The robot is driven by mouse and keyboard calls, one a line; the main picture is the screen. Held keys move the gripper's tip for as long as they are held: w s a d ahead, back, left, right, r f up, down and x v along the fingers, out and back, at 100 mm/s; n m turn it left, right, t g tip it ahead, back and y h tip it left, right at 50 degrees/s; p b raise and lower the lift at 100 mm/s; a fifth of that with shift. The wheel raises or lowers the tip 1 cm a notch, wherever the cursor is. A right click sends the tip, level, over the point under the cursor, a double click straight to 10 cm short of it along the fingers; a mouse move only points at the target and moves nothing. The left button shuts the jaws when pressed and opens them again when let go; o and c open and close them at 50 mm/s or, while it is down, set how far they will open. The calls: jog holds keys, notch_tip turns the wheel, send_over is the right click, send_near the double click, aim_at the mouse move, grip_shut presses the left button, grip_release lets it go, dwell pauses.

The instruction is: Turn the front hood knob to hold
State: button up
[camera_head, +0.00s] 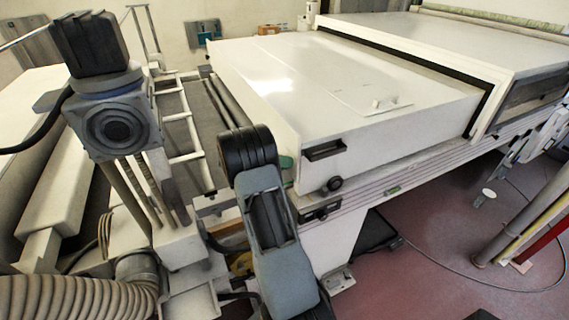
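The front hood (345,85) is a large white box-shaped cover, and it looks closed. A round black knob (334,184) sits low on its front face, below a dark recessed handle (324,150). I cannot read the knob's setting or any hold mark. Smaller dark controls (320,213) sit on the rail below the hood. A grey-blue arm link with a black joint, which looks like mine, rises from the bottom centre, left of the knob and apart from it in the picture. My gripper is not visible.
A ribbed hose (80,298) and a grey motor-like block (118,122) stand at the left. A white roller frame (180,125) lies behind them. A cable (480,285) and a white cup-like object (488,194) are on the reddish floor at right. Space before the knob looks clear.

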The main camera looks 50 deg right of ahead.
jog(key=shift+a, duration=0.1)
jog(key=b+v, duration=0.2)
jog(key=v, duration=1.1)
jog(key=shift+w+a, duration=0.2)
jog(key=shift+a, duration=0.05)
jog(key=shift+r, duration=0.2)
jog(key=s+a+r+m+t+y+p, duration=0.3)
jog(key=s+a+r+m+t+y, duration=0.4)
jog(key=s+a+r+m, duration=0.45)
jog(key=s+a+f+m+t+y+b, duration=0.1)
jog(key=s+a+f+m+t+y, duration=0.1)
jog(key=a, duration=0.4)
jog(key=s+a+f+m+t+y+b, duration=0.2)
jog(key=s+a+f+m+t, duration=0.2)
jog(key=s+a+f+m, duration=0.1)
jog(key=shift+a+f+m+t+y, duration=0.3)
jog(key=shift+a+f+m, duration=0.15)
jog(key=shift+f, duration=0.45)
jog(key=shift+d, duration=0.1)
